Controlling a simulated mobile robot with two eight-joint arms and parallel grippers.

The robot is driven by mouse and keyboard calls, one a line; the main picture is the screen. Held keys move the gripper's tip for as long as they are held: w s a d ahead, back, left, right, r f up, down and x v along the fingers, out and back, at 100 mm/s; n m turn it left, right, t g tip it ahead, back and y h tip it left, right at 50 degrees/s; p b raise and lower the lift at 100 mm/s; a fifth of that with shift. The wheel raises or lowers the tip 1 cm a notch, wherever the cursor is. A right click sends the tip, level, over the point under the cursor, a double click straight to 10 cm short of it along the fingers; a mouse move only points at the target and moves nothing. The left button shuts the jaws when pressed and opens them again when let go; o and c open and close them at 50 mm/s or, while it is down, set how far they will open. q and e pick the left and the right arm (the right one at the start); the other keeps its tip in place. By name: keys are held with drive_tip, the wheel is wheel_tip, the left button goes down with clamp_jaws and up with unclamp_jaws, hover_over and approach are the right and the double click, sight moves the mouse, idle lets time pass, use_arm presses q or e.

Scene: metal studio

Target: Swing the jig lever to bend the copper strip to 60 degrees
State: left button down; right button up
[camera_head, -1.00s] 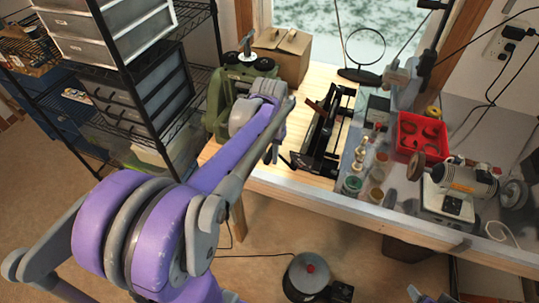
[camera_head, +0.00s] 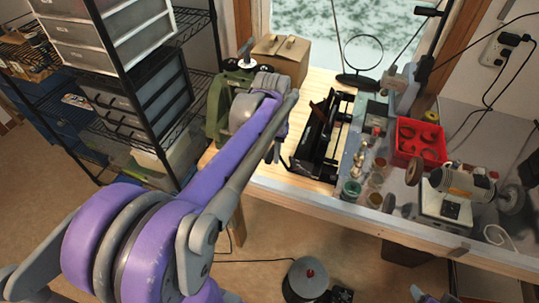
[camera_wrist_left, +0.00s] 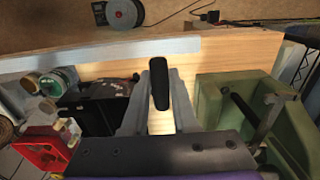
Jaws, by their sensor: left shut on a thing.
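The black bending jig (camera_head: 322,140) stands on the wooden bench, just right of my left gripper in the head view. A dark box-shaped part that looks like the jig also shows in the left wrist view (camera_wrist_left: 98,98). My left gripper (camera_head: 273,152) is partly covered by its own arm in the head view. In the left wrist view its two grey fingers (camera_wrist_left: 159,100) are shut on the black lever handle (camera_wrist_left: 159,82), which stands between them. I cannot make out the copper strip or its bend angle.
A green machine (camera_head: 217,110) stands close to the left of the gripper. A cardboard box (camera_head: 281,58) and a round magnifier (camera_head: 363,50) are behind. Small jars (camera_head: 352,189), a red tray (camera_head: 420,140) and a bench grinder (camera_head: 462,182) crowd the right.

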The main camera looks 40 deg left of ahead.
use_arm(q)
drive_tip(key=shift+w+d+r, duration=0.1)
drive_tip(key=shift+d+r, duration=0.05)
drive_tip(key=shift+d, duration=0.05)
drive_tip(key=shift+w+d+r, duration=0.1)
drive_tip(key=shift+d+r, duration=0.2)
drive_tip(key=shift+r, duration=0.25)
use_arm(e)
drive_tip(key=shift+a, duration=0.1)
use_arm(q)
drive_tip(key=shift+d, duration=0.25)
use_arm(e)
drive_tip(key=shift+s+f, duration=0.25)
idle(0.6)
use_arm(q)
drive_tip(key=shift+w+r+b, duration=0.1)
drive_tip(key=shift+w+b, duration=0.1)
drive_tip(key=shift+b, duration=0.65)
use_arm(e)
drive_tip(key=shift+s+f, duration=0.7)
drive_tip(key=shift+f, duration=0.3)
idle(4.2)
